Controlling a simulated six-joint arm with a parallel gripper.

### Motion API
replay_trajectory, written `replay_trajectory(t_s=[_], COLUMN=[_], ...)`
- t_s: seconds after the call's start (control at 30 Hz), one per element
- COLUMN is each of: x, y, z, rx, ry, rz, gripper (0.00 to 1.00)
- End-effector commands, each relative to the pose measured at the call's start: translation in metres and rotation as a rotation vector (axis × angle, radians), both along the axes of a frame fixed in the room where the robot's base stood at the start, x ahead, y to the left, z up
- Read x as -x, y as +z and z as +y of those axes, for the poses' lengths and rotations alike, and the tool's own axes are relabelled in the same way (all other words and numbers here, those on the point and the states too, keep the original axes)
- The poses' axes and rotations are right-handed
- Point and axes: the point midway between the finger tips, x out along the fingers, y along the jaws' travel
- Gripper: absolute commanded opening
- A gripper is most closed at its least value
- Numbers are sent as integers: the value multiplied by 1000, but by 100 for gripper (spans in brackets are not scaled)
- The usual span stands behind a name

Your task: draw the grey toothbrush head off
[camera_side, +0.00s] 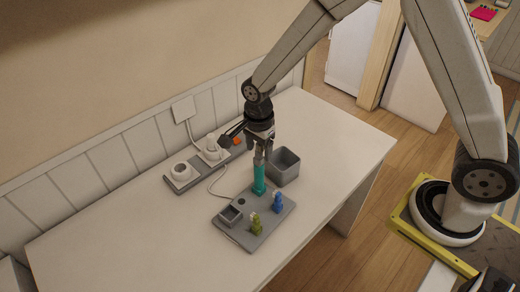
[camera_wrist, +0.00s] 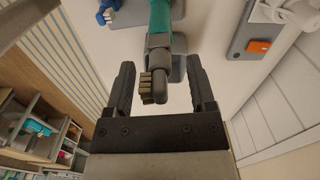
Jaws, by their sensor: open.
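A teal toothbrush handle (camera_side: 259,180) stands upright on a grey base plate (camera_side: 235,236); it also shows at the top of the wrist view (camera_wrist: 160,14). The grey toothbrush head (camera_wrist: 157,84), with tan bristles, sits on the handle's end. My gripper (camera_side: 261,153) points down over the handle from above. In the wrist view my gripper (camera_wrist: 161,66) is open, with one finger on each side of the grey head and a visible gap on both sides. In the side view the fingers largely hide the head.
A blue piece (camera_side: 278,203) and an olive piece (camera_side: 256,224) stand on the plate near a small square tray (camera_side: 231,215). A grey open bin (camera_side: 284,167) stands close behind the handle. A power strip (camera_side: 183,180) lies by the wall. The table's left part is clear.

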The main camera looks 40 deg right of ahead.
Motion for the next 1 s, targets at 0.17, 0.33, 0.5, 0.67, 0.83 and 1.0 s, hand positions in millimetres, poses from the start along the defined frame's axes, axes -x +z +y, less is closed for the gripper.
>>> replay_trajectory(t_s=[0.17,0.33,0.5,0.67,0.83,1.0], x=[0,0,0,0,0,0], y=[-2,-2,-2,-2,0,6], z=[0,0,0,0,0,0], rx=[0,0,0,0,0,0], ry=[0,0,0,0,0,0], rz=[-1,-1,-1,-1,-1,-1], gripper=[71,67,13,0,0,0])
